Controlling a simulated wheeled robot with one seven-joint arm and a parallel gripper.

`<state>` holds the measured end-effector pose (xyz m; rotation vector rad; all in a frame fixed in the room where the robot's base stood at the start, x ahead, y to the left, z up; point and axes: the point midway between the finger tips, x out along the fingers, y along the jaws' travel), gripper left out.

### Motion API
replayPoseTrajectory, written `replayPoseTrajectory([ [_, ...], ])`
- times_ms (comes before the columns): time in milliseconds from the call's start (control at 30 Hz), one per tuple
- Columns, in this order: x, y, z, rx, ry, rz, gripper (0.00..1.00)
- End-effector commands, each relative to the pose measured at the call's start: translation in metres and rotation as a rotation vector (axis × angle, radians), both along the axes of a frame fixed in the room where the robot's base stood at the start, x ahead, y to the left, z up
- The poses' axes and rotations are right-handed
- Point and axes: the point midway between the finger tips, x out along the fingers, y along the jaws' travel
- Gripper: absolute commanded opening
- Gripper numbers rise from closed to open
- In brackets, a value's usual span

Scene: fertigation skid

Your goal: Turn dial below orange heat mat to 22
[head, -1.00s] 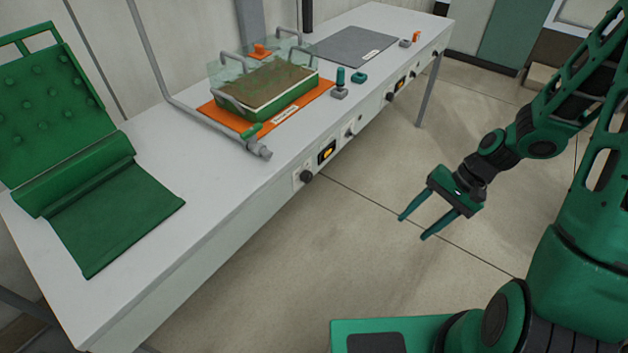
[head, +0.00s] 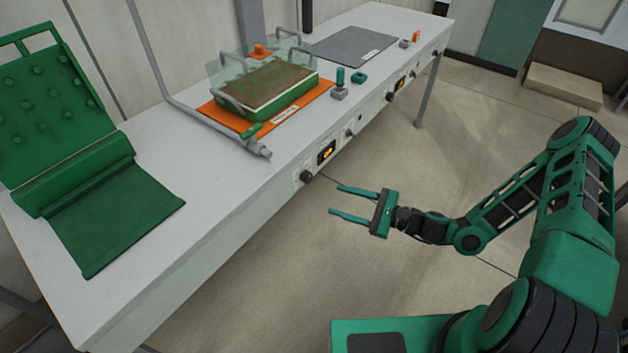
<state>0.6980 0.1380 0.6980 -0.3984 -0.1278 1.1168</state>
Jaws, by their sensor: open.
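The orange heat mat (head: 207,109) lies on the white bench under a green tray of soil (head: 268,88) with a clear cover. On the bench's front face below the mat is a black dial (head: 306,177). Beside it is a small display (head: 327,151) with lit orange digits, too small to read. My gripper (head: 334,202) is open and empty. Its two fingers point left toward the dial, a little to its right and apart from it.
A grey knob (head: 350,132) sits right of the display. A grey pipe with a green handle (head: 251,131) reaches the bench edge. A grey mat (head: 352,46) with its own front controls lies farther back. The floor before the bench is clear.

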Motion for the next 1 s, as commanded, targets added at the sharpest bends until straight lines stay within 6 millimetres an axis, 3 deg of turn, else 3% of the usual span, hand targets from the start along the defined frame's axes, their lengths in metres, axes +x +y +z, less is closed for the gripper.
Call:
replayPoseTrajectory([
  [200, 0.02, -0.001, 0.0, 0.138, 0.074, -0.135, 0.49],
  [433, 0.029, 0.005, 0.001, 0.17, 0.092, -0.163, 0.49],
  [1000, 0.079, 0.077, 0.0, 0.166, 0.09, -0.161, 0.49],
])
